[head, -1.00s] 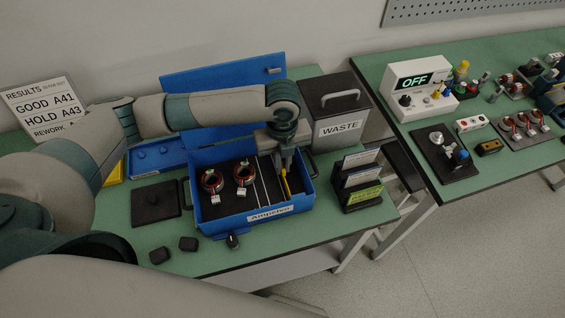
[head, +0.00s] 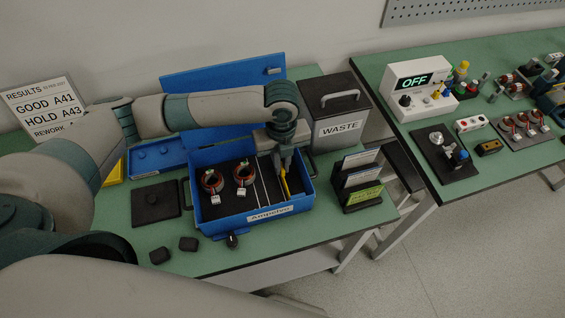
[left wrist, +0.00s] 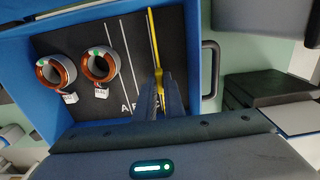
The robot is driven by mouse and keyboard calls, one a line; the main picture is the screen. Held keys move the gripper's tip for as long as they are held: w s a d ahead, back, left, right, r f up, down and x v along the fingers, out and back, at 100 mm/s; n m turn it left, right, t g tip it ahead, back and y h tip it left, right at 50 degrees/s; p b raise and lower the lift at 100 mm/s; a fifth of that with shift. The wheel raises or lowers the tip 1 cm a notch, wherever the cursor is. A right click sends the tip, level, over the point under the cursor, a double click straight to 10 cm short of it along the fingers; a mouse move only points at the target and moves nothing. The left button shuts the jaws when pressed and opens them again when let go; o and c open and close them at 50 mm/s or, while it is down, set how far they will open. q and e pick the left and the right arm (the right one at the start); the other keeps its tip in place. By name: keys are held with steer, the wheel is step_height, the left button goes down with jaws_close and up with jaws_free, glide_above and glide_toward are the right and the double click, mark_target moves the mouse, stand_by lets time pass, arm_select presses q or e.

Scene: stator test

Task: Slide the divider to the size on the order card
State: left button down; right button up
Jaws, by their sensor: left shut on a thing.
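The divider (left wrist: 155,48) is a thin yellow strip standing in the open blue box (left wrist: 70,15). My left gripper (left wrist: 160,88) is shut on it, reaching down from above. White lines and partly hidden letters mark the dark box floor around it. In the head view, the divider (head: 285,187) is in the right part of the box (head: 225,221), below my left gripper (head: 282,172). Two copper-wound stators (head: 211,181) with white tags sit left of it. Cards stand in a black rack (head: 349,207) right of the box; their small text is unreadable. My right gripper is out of view.
The blue lid (head: 220,75) stands open behind the box. A dark WASTE bin (head: 334,107) stands close behind at the right.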

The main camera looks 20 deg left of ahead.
arm_select(q)
steer(key=s+a+p, duration=0.1)
steer(key=a, duration=0.1)
steer(key=s+a+p, duration=0.1)
steer(key=a, duration=0.1)
steer(key=shift+s+r+p, duration=0.2)
steer(key=shift+s+p, duration=0.15)
steer(key=shift+s+a, duration=0.15)
steer(key=shift+a, duration=0.1)
steer(key=shift+f, duration=0.1)
steer(key=c, duration=2)
jaws_free()
steer(key=shift+o, duration=0.8)
